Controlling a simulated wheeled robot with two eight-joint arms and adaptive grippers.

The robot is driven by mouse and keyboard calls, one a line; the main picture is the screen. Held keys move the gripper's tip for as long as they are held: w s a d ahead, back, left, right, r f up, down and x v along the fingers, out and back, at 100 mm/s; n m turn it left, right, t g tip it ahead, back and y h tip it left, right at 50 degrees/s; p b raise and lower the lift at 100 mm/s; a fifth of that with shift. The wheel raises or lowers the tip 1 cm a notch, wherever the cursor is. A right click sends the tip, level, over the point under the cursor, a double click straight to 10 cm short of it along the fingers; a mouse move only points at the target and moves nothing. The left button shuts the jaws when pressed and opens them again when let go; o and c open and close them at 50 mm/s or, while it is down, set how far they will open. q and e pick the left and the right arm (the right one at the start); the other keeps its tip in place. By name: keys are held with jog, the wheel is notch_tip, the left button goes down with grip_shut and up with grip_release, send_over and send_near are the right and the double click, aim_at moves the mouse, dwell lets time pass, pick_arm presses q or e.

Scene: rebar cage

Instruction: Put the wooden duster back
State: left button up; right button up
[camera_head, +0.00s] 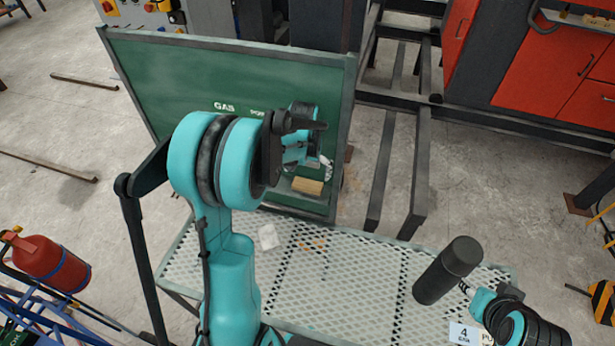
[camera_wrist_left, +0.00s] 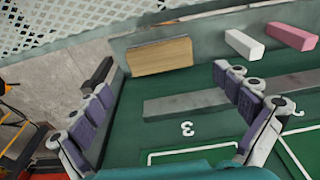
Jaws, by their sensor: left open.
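The wooden duster (camera_head: 308,186) is a light-brown block at the foot of the green board (camera_head: 165,75). In the left wrist view the duster (camera_wrist_left: 160,56) lies along the grey ledge (camera_wrist_left: 118,48) at the board's edge. My left gripper (camera_head: 325,163) is close to the board, just above the duster, and partly hidden by my arm. In the left wrist view my left gripper (camera_wrist_left: 163,82) is open, its fingers wide apart and the duster seen beyond the gap. I see no contact.
A white block (camera_wrist_left: 244,43) and a pink block (camera_wrist_left: 291,36) lie beside the duster. A grey bar (camera_wrist_left: 190,104) crosses the board. A perforated metal platform (camera_head: 350,265) holds a small white item (camera_head: 268,237). A red cylinder (camera_head: 45,262) stands left.

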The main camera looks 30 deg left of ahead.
aim_at(307, 187)
pick_arm(q)
jog(key=s+d+r+m+t+p, duration=0.1)
jog(key=s+d+r, duration=0.3)
jog(key=r, duration=0.3)
jog(key=s+d+r+t, duration=0.2)
jog(key=s+d+r, duration=0.3)
jog(key=r, duration=0.1)
jog(key=s+d+m+t, duration=0.1)
jog(key=s+d+t, duration=0.1)
jog(key=s+d, duration=0.4)
jog(key=s, duration=0.3)
jog(key=shift+m+t, duration=0.4)
